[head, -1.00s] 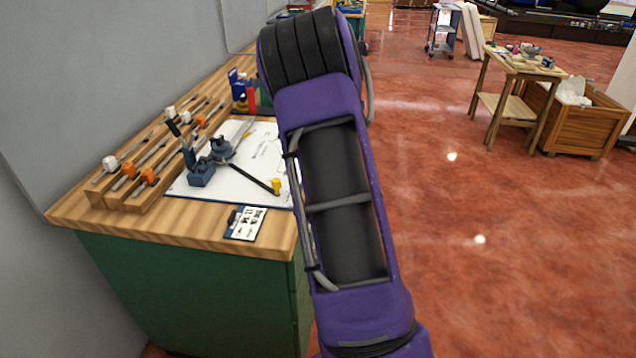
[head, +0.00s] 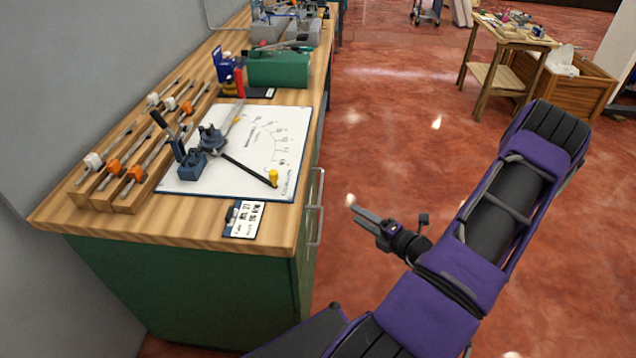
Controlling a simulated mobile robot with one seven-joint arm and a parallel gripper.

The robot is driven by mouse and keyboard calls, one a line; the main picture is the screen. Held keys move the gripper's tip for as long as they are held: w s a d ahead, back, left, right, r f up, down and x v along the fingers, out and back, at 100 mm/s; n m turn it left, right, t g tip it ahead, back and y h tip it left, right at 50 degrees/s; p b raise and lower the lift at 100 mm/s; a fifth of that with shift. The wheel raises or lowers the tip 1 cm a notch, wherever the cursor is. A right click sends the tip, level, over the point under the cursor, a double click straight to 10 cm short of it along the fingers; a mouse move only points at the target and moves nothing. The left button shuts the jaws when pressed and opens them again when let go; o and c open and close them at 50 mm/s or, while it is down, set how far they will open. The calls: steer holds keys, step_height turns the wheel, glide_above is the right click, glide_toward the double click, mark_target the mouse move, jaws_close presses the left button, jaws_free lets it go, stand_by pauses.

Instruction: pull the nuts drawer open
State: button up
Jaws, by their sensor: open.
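A green workbench cabinet (head: 190,290) with a wooden top stands at the left. Two silver bar handles, an upper handle (head: 320,188) and a lower handle (head: 317,228), stick out from its right-facing front. That front is seen almost edge-on, so the drawer faces and any labels do not show. I cannot tell which handle belongs to the nuts drawer. No drawer visibly stands out. My gripper (head: 362,214) is open and empty. It appears to the right of the handles, over the red floor, with its fingers pointing left toward the cabinet front, apart from the handles.
On the bench top lie a white chart board (head: 240,150), wooden racks with clamps (head: 140,150), a label card (head: 244,219) and a green box (head: 278,69). A small wooden table (head: 505,60) and a wooden crate (head: 565,85) stand at the back right. The floor between is clear.

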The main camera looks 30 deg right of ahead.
steer(key=m, duration=0.1)
glide_toward(321, 185)
steer(key=shift+h, duration=0.4)
steer(key=x, duration=1)
steer(key=shift+a+f, duration=0.25)
steer(key=shift+a, duration=0.05)
jaws_close()
stand_by(0.5)
